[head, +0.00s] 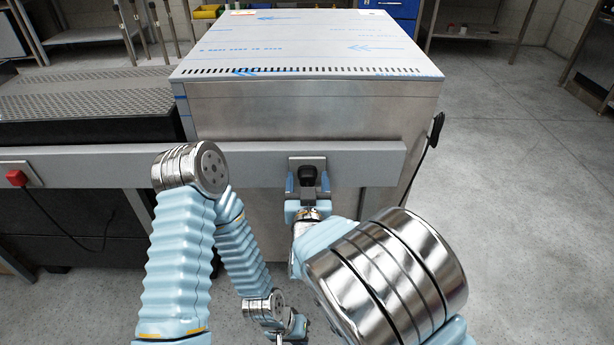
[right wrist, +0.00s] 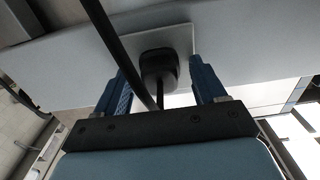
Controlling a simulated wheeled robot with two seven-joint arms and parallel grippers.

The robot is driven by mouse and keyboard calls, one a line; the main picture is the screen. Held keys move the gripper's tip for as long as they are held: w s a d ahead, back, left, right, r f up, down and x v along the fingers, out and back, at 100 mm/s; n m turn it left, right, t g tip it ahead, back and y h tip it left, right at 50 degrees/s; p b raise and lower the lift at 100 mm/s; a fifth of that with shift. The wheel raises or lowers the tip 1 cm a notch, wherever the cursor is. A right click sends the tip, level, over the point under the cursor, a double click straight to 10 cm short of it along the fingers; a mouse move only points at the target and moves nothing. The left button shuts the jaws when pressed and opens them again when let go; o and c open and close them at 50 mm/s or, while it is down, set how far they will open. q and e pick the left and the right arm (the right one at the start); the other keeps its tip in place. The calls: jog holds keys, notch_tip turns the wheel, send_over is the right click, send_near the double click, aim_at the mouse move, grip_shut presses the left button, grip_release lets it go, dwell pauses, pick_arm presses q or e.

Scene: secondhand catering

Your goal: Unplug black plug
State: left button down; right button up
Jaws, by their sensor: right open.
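The black plug (head: 308,175) sits in a socket plate (head: 294,162) on the grey rail in front of the steel cabinet. My right gripper (head: 307,184) is open around it, with one blue finger on each side. In the right wrist view the plug (right wrist: 158,68) is between the two fingers (right wrist: 160,82), with visible gaps on both sides. A black cable runs from it past the gripper. My left gripper (head: 290,328) is low in the head view, partly cut off by the lower edge; its jaws are unclear.
The grey rail (head: 250,160) crosses in front of the steel cabinet (head: 300,100). A red plug (head: 17,177) with a dark cable is at the rail's left. A black cable (head: 436,130) hangs at the cabinet's right side. Open floor (head: 520,180) lies to the right.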

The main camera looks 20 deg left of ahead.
aim_at(308, 183)
jog(key=shift+b, duration=0.3)
dwell(0.5)
grip_shut()
jog(key=shift+b+v, duration=0.6)
jog(key=shift+v, duration=2.4)
